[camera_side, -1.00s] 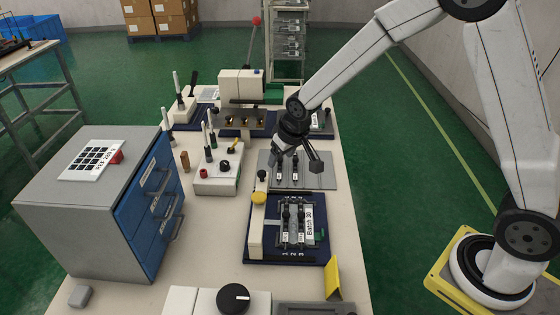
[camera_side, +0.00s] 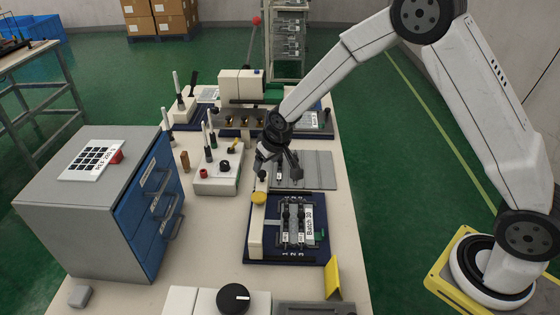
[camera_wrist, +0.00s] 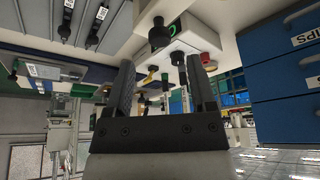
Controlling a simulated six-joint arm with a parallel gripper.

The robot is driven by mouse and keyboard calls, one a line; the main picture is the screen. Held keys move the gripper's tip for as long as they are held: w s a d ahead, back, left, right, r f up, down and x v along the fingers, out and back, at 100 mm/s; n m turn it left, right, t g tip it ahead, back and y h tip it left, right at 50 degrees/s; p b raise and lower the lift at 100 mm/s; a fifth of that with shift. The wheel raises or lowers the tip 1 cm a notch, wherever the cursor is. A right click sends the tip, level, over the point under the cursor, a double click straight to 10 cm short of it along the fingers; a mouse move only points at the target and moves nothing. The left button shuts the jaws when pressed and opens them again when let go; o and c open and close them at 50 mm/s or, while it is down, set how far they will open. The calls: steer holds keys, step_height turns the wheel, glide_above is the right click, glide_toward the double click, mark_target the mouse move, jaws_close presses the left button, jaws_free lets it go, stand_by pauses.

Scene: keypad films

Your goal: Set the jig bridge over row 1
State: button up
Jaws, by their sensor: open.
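The jig (camera_side: 318,248) is a dark blue base with rows marked 1, 2 and 3 at its front edge and a "Batch 30" label. Several dark strips and black knobs stand over its rows. A pale bar (camera_side: 256,226) with a yellow knob (camera_side: 259,198) runs along its left side. A black knob (camera_side: 262,175) stands by its back end. I cannot tell for certain which part is the jig bridge. My gripper (camera_side: 277,162) is open and empty, above and behind that black knob. In the wrist view, my open fingers (camera_wrist: 159,75) show, with a black knob (camera_wrist: 160,36) beyond them.
A grey plate (camera_side: 320,170) with black-topped pieces lies behind the jig, partly hidden by my gripper. A control box (camera_side: 216,185) with red and black knobs stands left. A blue-drawer cabinet (camera_side: 90,225) stands farther left. A yellow bracket (camera_side: 333,280) stands front right.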

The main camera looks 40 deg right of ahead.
mark_target(262, 172)
steer(key=shift+x, duration=2.35)
jaws_close()
steer(key=shift+r, duration=0.1)
